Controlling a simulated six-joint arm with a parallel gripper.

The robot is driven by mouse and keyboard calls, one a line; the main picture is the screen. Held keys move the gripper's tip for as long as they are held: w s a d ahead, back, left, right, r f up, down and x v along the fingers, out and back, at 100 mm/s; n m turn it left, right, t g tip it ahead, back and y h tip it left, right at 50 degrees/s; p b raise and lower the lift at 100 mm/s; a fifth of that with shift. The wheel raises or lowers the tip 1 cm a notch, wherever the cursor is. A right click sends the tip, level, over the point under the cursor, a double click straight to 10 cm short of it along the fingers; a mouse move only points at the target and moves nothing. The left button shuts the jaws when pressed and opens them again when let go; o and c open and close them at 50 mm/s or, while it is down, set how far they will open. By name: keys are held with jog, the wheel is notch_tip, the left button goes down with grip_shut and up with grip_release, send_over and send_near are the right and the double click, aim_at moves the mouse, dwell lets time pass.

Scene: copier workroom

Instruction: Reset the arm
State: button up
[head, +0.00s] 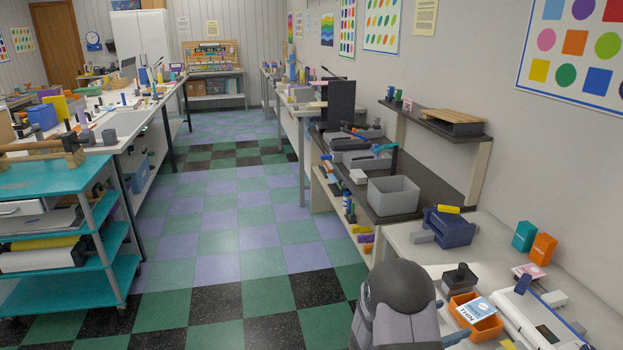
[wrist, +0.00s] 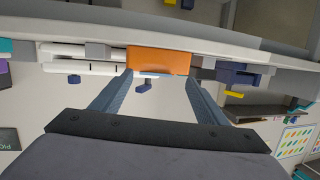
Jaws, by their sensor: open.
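My gripper (wrist: 160,84) shows in the wrist view with its two blue-grey fingers spread wide apart. Nothing is gripped between them. An orange tray (wrist: 158,61) lies beyond the fingertips, seen edge-on; I cannot tell how far off it is. In the head view the grey rounded part of my arm rises at the bottom, beside the near white bench (head: 410,236).
A dark block (head: 460,277), a navy device (head: 449,227) and upright teal (head: 524,236) and orange (head: 542,249) boxes crowd the bench. A grey bin (head: 393,196) stands behind. A teal shelf cart (head: 55,180) is at left. The checkered floor between is clear.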

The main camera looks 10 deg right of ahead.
jog(key=w+a+f+n+t+y, duration=0.2)
jog(key=w+a+f+y, duration=0.25)
jog(key=f, duration=0.45)
jog(key=s+a+f+n+g+y, duration=0.1)
jog(key=s+a+f+n+y, duration=0.2)
jog(key=a, duration=0.4)
jog(key=s+a+f+g+y, duration=0.1)
jog(key=s+a+f+y, duration=0.25)
jog(key=a, duration=0.25)
jog(key=s+a+f+n+g+y, duration=0.1)
jog(key=s+a+f+n+y, duration=0.2)
jog(key=a, duration=0.4)
jog(key=s+a+r+n+g+y+p, duration=0.2)
jog(key=s+a+r+g, duration=0.1)
jog(key=s+r, duration=0.4)
jog(key=s+a+r+n+g+y+p, duration=0.1)
jog(key=s+a+r+n+g+p, duration=0.25)
jog(key=s, duration=0.65)
jog(key=w+r+n+t+h+p, duration=0.1)
jog(key=r+p, duration=0.5)
jog(key=r, duration=1.4)
jog(key=w+n+t, duration=0.1)
jog(key=w+t, duration=0.1)
jog(key=t, duration=0.1)
jog(key=shift+a+n+h, duration=0.3)
jog(key=shift+n+h, duration=0.05)
jog(key=shift+h, duration=0.05)
jog(key=shift+w+t, duration=0.2)
jog(key=shift+t, duration=0.05)
